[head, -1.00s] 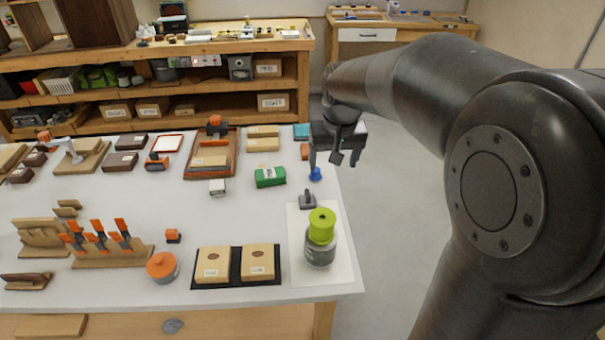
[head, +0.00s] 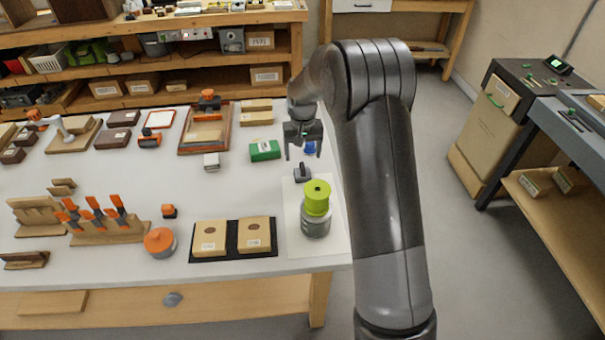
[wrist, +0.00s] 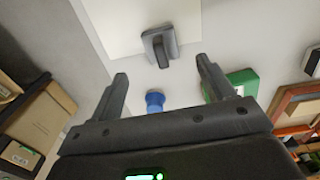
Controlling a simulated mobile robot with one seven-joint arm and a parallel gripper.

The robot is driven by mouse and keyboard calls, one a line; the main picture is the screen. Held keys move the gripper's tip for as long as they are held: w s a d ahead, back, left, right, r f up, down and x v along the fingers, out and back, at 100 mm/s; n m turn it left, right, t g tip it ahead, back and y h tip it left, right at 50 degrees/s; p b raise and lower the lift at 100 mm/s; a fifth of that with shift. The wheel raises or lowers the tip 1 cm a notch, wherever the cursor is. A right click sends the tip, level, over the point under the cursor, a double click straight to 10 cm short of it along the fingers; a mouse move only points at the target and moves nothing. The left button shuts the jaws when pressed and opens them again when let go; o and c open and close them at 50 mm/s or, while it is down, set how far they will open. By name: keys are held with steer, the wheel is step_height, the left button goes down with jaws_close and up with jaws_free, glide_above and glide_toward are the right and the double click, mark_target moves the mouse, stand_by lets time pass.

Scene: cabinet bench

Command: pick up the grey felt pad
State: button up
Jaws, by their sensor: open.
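The grey felt pad (head: 302,173) appears to be the small dark grey block with a raised grip, lying at the far edge of a white sheet near the bench's right end. In the wrist view the pad (wrist: 160,45) lies just beyond the fingertips, roughly centred between them. My gripper (head: 303,155) is open and empty, above the bench and a little behind the pad in the head view. Its two fingers also show in the wrist view (wrist: 162,68), apart from the pad. Nothing hides the pad.
A blue knob-like piece (head: 310,148) sits below my gripper, with a green box (head: 265,150) to its left. A lime-topped grey jar (head: 316,210) stands on the white sheet (head: 335,240) in front of the pad. Bare bench top lies left of the pad.

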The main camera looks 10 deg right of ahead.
mark_target(302, 166)
steer(key=f, duration=0.8)
steer(key=shift+w+f, duration=0.2)
steer(key=shift+c, duration=0.5)
steer(key=c, duration=1)
steer(key=shift+o, duration=0.2)
steer(key=shift+r, duration=0.15)
